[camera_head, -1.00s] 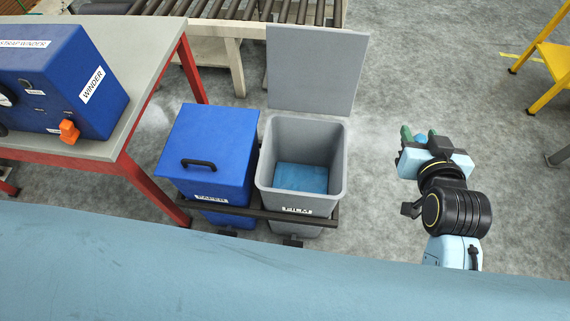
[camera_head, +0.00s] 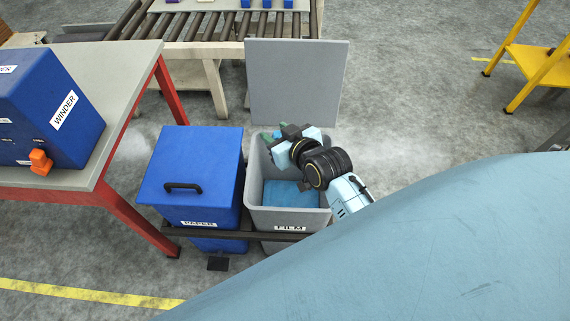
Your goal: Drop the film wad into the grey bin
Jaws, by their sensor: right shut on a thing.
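The grey bin (camera_head: 288,217), labelled FILM, stands right of the blue bin with its grey lid (camera_head: 297,83) raised. Something flat and blue (camera_head: 283,195) lies inside it. My right gripper (camera_head: 276,134) is over the bin's mouth, towards its back rim, with its arm coming in from the right. Its green fingers are shut on the film wad, which is mostly hidden behind the gripper body. My left gripper is out of view.
The closed blue PAPER bin (camera_head: 192,178) stands left of the grey bin. A red-framed table (camera_head: 119,120) with a blue winder (camera_head: 46,107) is at the left. A roller conveyor (camera_head: 215,27) runs behind. A yellow frame (camera_head: 540,62) stands far right, with open floor between.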

